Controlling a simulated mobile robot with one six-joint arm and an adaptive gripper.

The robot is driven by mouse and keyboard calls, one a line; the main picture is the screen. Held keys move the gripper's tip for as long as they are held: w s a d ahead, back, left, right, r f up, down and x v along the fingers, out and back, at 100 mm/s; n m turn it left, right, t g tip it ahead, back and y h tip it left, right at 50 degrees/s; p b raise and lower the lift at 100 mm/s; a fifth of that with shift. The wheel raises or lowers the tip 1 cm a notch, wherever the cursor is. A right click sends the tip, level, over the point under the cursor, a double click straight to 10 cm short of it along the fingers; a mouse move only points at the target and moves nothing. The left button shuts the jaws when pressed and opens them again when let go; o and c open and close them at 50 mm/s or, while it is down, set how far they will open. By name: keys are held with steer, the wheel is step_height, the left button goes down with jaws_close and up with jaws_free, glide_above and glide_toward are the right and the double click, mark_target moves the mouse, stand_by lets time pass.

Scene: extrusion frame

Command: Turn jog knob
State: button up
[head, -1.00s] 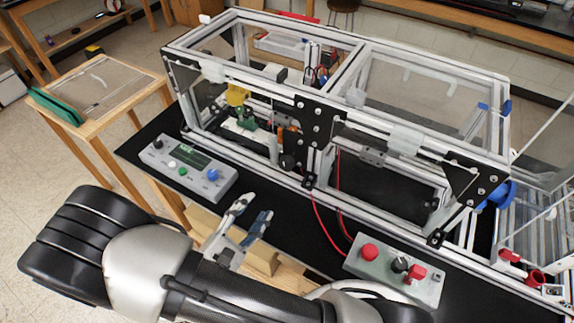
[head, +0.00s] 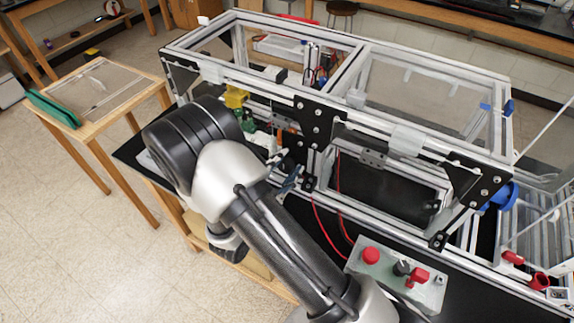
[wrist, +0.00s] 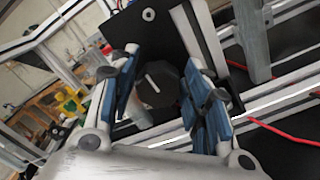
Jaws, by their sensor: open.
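A dark faceted knob (wrist: 158,84), which looks like the jog knob, sits at a black plate (wrist: 178,35) on the frame in the wrist view. My gripper (wrist: 160,72) is open, with one blue-padded finger at each side of the knob in that view. I cannot tell whether the pads touch the knob or how deep it lies between them. In the head view my gripper (head: 284,170) is at the front of the frame, below the black joining plate (head: 312,122). The knob is hard to make out there, largely behind my fingers.
The aluminium extrusion frame (head: 400,185) stands close around my gripper. Red cables (head: 322,228) hang just right of it. A grey control box (head: 392,280) with a red button, black knob and red switch is at the lower right. My arm hides the left control box.

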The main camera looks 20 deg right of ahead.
steer(key=shift+w+d, duration=0.25)
steer(key=shift+c, duration=0.4)
steer(key=c, duration=0.7)
steer(key=shift+c, duration=0.2)
steer(key=n+p, duration=0.1)
steer(key=n, duration=0.2)
steer(key=shift+r+n, duration=0.1)
steer(key=shift+n, duration=0.3)
steer(key=n+p, duration=0.1)
steer(key=n, duration=0.2)
steer(key=shift+w+a+n, duration=0.1)
steer(key=shift+n, duration=0.2)
steer(key=n+p, duration=0.2)
steer(key=n, duration=0.4)
steer(key=shift+a, duration=0.1)
steer(key=shift+n, duration=0.3)
